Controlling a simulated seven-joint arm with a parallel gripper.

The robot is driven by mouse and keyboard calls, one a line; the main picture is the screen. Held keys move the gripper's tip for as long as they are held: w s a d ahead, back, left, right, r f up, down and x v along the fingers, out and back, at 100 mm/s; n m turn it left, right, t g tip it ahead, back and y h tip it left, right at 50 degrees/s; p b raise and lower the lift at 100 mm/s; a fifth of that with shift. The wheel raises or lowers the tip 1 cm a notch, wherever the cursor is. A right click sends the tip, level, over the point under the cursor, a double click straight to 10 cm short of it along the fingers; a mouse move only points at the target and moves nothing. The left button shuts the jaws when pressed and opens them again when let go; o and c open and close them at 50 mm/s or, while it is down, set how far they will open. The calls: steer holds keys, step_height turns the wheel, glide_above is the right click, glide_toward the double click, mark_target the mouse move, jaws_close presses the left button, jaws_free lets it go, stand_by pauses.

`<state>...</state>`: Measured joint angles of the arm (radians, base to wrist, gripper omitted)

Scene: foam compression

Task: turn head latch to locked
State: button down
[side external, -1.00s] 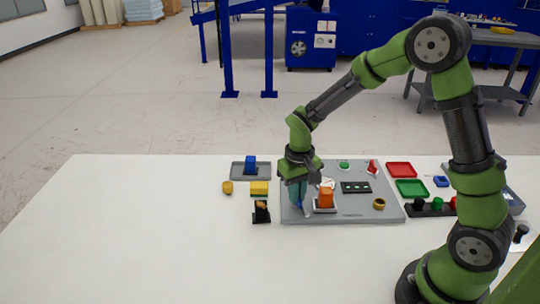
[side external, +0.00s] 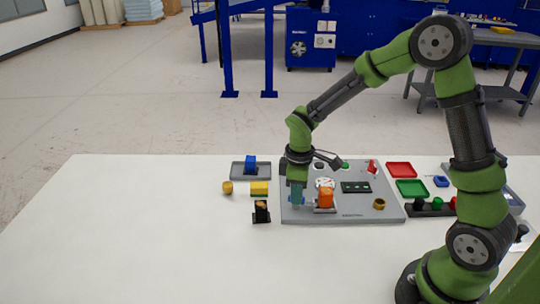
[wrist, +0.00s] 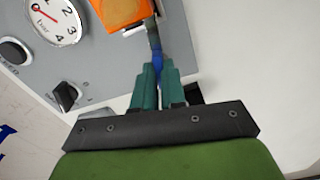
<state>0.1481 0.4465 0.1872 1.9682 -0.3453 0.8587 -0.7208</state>
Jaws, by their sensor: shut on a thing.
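My gripper (wrist: 158,72) has teal fingers pointing down at the left front part of the grey panel (side external: 350,212); it also shows in the side view (side external: 297,196). Its fingers are closed on a small blue piece (wrist: 157,54), which I take to be the head latch's handle. A dark bar (wrist: 153,34) runs from the blue piece toward an orange block (wrist: 122,10). The orange block (side external: 326,199) stands just right of my fingers in the side view. The fingers cover much of the latch, and its lock marking cannot be read.
A white dial with a red pointer (wrist: 45,14) and a black knob (wrist: 66,95) are on the panel. The table front is clear.

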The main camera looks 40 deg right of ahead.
steer(key=shift+n, duration=1)
steer(key=c, duration=1.2)
jaws_free()
steer(key=shift+r, duration=0.1)
step_height(320, 180, up, 17)
